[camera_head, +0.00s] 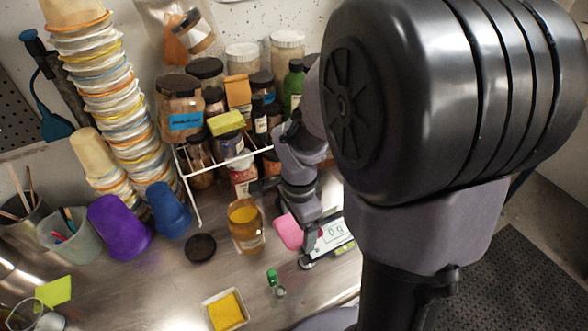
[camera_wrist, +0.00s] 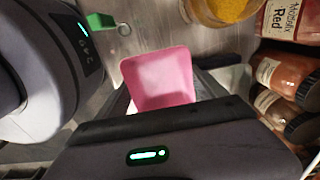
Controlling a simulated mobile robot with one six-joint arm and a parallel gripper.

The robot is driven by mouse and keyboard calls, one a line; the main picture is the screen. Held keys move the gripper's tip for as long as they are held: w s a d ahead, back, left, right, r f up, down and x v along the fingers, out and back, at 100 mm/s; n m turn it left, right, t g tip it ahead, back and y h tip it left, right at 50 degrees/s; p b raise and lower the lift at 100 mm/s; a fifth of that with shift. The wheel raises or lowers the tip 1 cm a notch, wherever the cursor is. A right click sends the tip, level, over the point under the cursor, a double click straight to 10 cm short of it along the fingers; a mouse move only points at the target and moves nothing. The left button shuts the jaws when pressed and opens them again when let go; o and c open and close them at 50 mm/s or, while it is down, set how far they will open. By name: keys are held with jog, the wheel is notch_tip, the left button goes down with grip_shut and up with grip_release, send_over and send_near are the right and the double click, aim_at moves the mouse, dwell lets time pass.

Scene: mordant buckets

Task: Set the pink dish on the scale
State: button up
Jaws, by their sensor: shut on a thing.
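The pink dish (camera_head: 288,231) is a small, shallow square dish. My gripper (camera_wrist: 163,88) is shut on it; in the wrist view the dish (camera_wrist: 160,76) sits between the dark fingers, with its open inside facing the camera. In the head view the dish is just left of the scale (camera_head: 335,233), which shows a pale digital display. My arm covers part of the scale. Whether the dish touches the bench or the scale cannot be told.
An open jar of yellow powder (camera_head: 246,226) stands left of the dish, with a black lid (camera_head: 201,248) beside it. A wire rack (camera_head: 186,185) with jars stands behind.

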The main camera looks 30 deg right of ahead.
jog(key=w+d, duration=0.3)
jog(key=d, duration=0.1)
jog(key=w+d+f+b, duration=0.1)
jog(key=w+d, duration=0.2)
jog(key=d, duration=0.1)
jog(key=w+d, duration=0.4)
jog(key=shift+f, duration=0.15)
jog(key=shift+w+d+f+b, duration=0.1)
jog(key=shift+f+b, duration=0.5)
jog(key=shift+f, duration=0.4)
jog(key=shift+w+d+f+b, duration=0.1)
jog(key=shift+f+b, duration=0.5)
jog(key=shift+f, duration=0.4)
jog(key=o, duration=1)
jog(key=shift+s+f, duration=0.1)
jog(key=shift+a, duration=0.1)
